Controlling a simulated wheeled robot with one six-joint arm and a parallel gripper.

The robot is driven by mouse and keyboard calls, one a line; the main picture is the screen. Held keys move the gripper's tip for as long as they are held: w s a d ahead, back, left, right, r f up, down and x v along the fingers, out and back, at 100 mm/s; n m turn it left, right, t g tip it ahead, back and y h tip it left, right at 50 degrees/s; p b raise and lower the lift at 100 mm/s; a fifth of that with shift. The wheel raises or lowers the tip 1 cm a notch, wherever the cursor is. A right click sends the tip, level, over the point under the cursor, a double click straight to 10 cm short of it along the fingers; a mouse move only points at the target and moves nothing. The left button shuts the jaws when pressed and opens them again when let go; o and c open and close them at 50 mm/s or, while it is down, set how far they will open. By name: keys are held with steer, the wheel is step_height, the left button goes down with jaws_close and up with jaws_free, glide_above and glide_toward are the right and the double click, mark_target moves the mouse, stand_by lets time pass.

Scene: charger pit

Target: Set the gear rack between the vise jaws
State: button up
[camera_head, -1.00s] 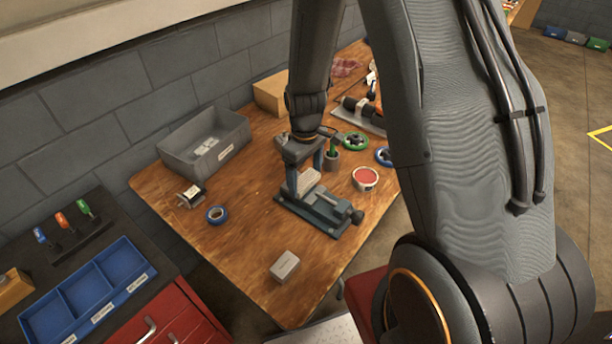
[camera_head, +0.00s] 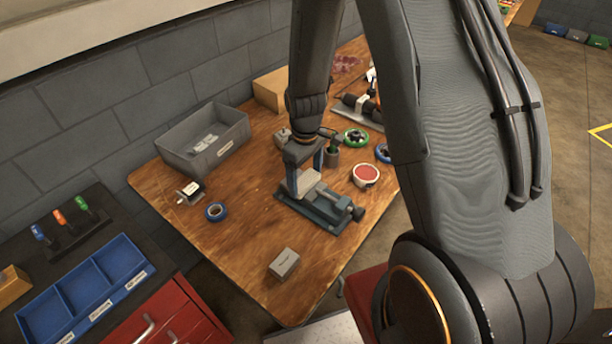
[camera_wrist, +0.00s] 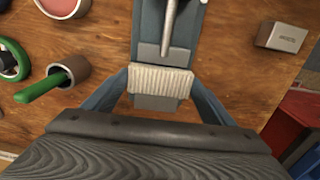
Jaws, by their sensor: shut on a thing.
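The gear rack (camera_wrist: 160,82) is a pale ribbed block, seen across the vise in the wrist view. It also shows as a light piece in the head view (camera_head: 307,181). My gripper (camera_wrist: 159,88) is shut on the rack, with one finger at each side. The vise (camera_wrist: 150,30) is blue-grey, with its screw bar running away from the rack. In the head view, the vise (camera_head: 345,222) stands on the bench directly under my gripper (camera_head: 304,182). The rack is at the vise's jaw end. Whether it rests down between the jaws is hidden.
The bench front is mostly clear.

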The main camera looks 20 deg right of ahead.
mark_target(306, 181)
steer(key=shift+f, duration=0.2)
steer(key=o, duration=1.2)
step_height(306, 181, up, 7)
steer(key=shift+r+b, duration=0.2)
steer(key=shift+b, duration=0.75)
steer(key=shift+r, duration=0.2)
